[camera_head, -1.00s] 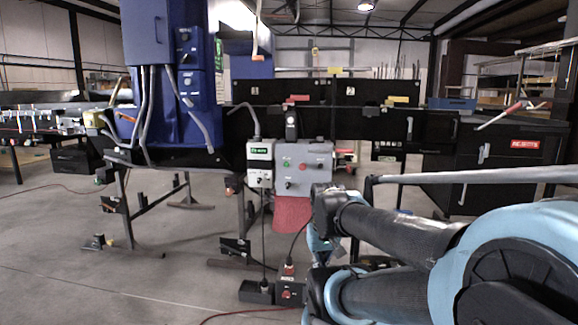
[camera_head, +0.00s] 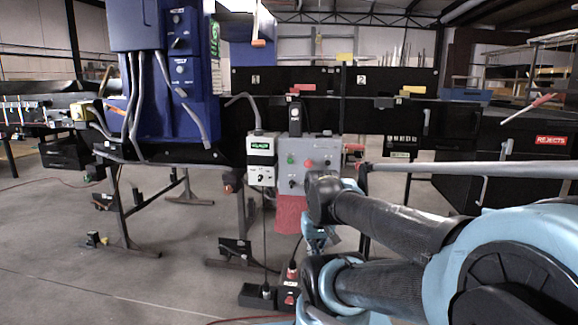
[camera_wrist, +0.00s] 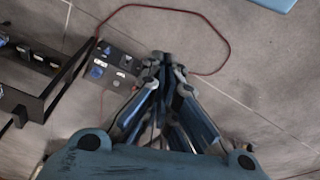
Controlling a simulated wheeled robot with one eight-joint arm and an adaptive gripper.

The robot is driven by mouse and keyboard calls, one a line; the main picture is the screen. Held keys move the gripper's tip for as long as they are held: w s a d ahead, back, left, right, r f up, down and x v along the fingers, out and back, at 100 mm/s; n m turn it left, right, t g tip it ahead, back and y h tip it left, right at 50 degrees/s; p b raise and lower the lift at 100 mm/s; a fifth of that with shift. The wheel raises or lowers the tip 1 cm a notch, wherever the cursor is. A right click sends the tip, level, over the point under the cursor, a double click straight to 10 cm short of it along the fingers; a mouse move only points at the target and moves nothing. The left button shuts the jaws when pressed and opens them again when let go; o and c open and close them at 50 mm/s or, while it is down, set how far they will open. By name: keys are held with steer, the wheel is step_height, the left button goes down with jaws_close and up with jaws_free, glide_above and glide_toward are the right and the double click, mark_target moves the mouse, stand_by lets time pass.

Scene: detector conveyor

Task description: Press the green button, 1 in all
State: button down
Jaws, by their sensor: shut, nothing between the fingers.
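The green button (camera_head: 291,158) is a small round button on the left of a grey control box (camera_head: 325,151) in the head view. A red button (camera_head: 308,163) sits to its right. My arm crosses the lower right of the head view and covers the box's lower right part; the green button is clear of it. My gripper (camera_wrist: 167,60) shows in the wrist view, shut and empty, pointing over the floor. It is apart from the control box, and the button is not in the wrist view.
Black conveyor housing (camera_head: 390,115) runs behind. Small black boxes (camera_head: 257,295) stand on the floor, with a red cable (camera_wrist: 225,40) nearby.

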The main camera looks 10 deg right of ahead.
mark_target(290, 164)
steer(key=w+r+n+t, duration=0.15)
steer(key=w+r, duration=0.35)
steer(key=w, duration=0.7)
steer(key=w+r+t, duration=0.2)
steer(key=w+r, duration=0.3)
steer(key=w, duration=0.6)
steer(key=w+n+t, duration=0.2)
steer(key=w+t, duration=0.1)
steer(key=w, duration=2.3)
steer(key=shift+w+a+t, duration=0.35)
steer(key=shift+a, duration=0.1)
steer(key=shift+w+d, duration=0.45)
steer(key=shift+w, duration=0.95)
steer(key=shift+w+d, duration=0.5)
steer(key=shift+w, duration=0.85)
steer(key=shift+w+d, duration=0.45)
steer(key=shift+w, duration=0.95)
steer(key=shift+w, duration=0.2)
steer(key=shift+w+d+r, duration=0.1)
steer(key=shift+w, duration=0.1)
